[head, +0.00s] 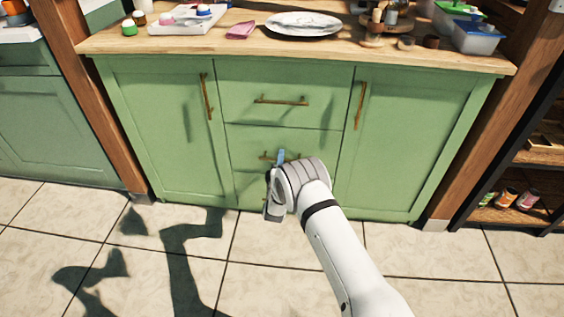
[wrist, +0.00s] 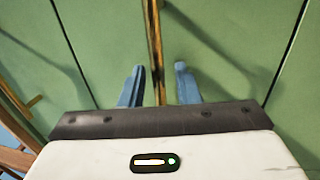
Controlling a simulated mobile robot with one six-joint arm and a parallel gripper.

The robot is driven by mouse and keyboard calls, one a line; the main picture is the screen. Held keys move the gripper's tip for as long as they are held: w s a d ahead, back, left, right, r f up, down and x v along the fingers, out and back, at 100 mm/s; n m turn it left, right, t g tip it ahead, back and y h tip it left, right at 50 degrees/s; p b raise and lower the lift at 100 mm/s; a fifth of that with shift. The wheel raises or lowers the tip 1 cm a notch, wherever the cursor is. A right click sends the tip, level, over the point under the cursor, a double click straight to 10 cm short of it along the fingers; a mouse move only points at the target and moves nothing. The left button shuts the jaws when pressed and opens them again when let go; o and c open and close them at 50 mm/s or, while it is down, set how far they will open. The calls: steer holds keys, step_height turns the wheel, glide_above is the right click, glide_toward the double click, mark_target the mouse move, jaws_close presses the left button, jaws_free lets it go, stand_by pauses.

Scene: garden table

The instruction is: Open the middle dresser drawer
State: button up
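The green dresser (head: 180,120) has a centre column of stacked drawers. The middle drawer (head: 315,147) looks shut, its front flush with the dresser. Its brass bar handle (head: 264,156) is partly covered by my gripper (head: 281,156) in the head view. In the wrist view the handle (wrist: 154,40) runs between the two blue fingers of my gripper (wrist: 159,84). The fingers are open, one on each side of the bar, with visible gaps; I see no contact. The lower drawer is mostly hidden behind my arm.
The top drawer (head: 280,90) above and the cupboard doors on both sides look closed. The wooden top (head: 340,48) holds a plate (head: 304,24), a pink cloth (head: 240,30) and plastic tubs. Open shelves stand at right. The tiled floor (head: 250,255) in front is clear.

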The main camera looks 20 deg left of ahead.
jaws_close()
stand_by(0.4)
